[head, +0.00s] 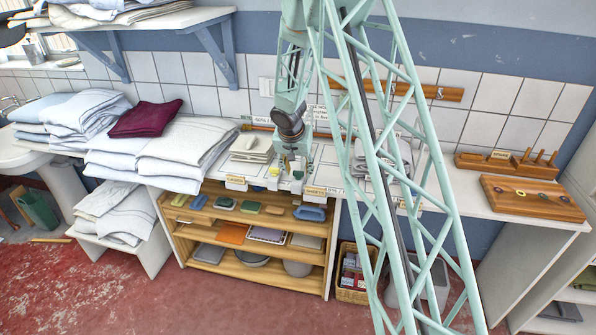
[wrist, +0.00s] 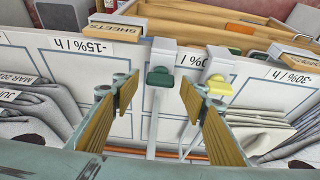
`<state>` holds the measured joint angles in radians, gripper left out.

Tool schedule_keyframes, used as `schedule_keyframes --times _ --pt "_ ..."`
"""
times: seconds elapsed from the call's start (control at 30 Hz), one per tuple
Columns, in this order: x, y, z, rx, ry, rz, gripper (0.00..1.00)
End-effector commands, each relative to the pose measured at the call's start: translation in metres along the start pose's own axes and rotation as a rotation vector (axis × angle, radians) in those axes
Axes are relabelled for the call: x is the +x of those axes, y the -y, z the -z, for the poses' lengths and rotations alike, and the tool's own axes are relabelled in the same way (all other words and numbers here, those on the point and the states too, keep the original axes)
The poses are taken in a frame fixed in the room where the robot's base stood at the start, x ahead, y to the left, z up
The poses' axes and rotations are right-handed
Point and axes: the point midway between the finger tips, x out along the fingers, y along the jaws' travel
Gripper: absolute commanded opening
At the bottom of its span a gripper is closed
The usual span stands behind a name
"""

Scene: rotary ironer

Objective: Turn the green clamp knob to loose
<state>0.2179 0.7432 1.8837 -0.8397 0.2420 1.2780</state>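The green clamp knob (wrist: 160,77) shows in the wrist view on a white clamp block, its wide wing lying roughly across the picture. A yellow knob (wrist: 218,84) sits on a similar block to its right. My gripper (wrist: 158,96) is open, with its two tan-padded fingers apart. The green knob appears in the gap between the fingertips, nearer the left one, with no contact visible. The yellow knob is just beyond the right finger. In the head view my gripper (head: 293,168) is over the counter's front edge; the green knob is hard to make out there.
A SHEETS sign (wrist: 117,28) stands left of the green knob in the wrist view. Grey folded cloths (wrist: 38,100) lie on the marked white board. In the head view, folded linen (head: 180,140) is piled left of my gripper, and a wooden shelf unit (head: 250,255) stands below the counter.

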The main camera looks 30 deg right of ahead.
Motion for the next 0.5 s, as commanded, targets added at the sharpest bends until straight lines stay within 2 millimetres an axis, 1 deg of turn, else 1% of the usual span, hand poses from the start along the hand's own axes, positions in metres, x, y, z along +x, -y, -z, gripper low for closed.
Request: schedule_keyframes --times 0.03,0.3,0.5 --pt "0.0 0.0 0.0 0.0 0.0 0.0 0.4" --pt "-0.0001 0.0 -0.0001 0.0 0.0 0.0 0.15" --pt "-0.0001 -0.0001 -0.0001 -0.002 0.0 0.001 0.15"
